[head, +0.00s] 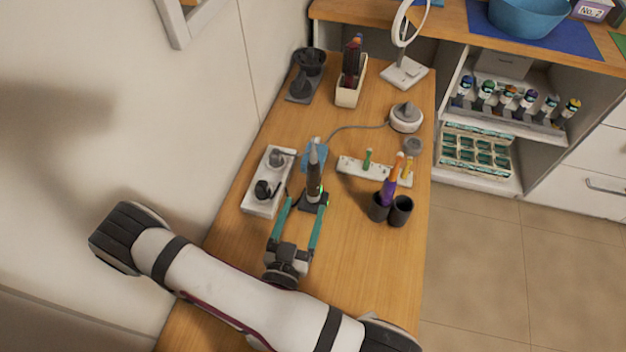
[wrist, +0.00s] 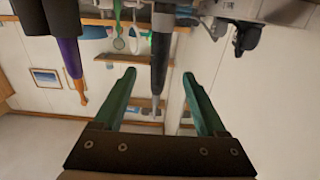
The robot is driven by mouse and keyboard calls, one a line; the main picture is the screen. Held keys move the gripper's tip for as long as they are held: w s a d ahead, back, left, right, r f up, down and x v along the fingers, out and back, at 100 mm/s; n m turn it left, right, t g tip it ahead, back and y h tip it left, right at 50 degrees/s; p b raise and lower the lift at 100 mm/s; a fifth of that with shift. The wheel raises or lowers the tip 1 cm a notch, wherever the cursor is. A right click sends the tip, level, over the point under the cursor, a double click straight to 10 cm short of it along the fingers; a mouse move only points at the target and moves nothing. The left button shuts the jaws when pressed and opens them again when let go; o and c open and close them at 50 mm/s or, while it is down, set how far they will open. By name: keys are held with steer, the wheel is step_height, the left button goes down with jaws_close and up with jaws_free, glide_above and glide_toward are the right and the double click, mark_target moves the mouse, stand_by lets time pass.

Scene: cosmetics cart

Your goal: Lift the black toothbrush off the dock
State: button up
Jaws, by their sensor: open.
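The black toothbrush (head: 314,180) stands upright on a small dark dock (head: 316,205) on the wooden cart top; its upper end is grey. A green light shows beside its base. My gripper (head: 304,205) is open, with its two green fingers reaching toward the toothbrush from the front, one to each side. In the wrist view, which looks upside down, the toothbrush (wrist: 161,48) hangs into the gap between the open fingertips (wrist: 159,76). I see no finger touching it. Whether it lies fully between the fingers in depth is hard to tell.
A white power strip (head: 259,205) with plugs lies close on the left. Dark cups (head: 400,212), one with a purple brush (head: 389,190), stand on the right. A white holder (head: 350,167) with small upright items is behind right. A cable runs behind. The front wood is clear.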

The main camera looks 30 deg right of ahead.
mark_target(317, 170)
steer(key=x, duration=1.1)
steer(key=shift+w+d, duration=0.2)
jaws_close()
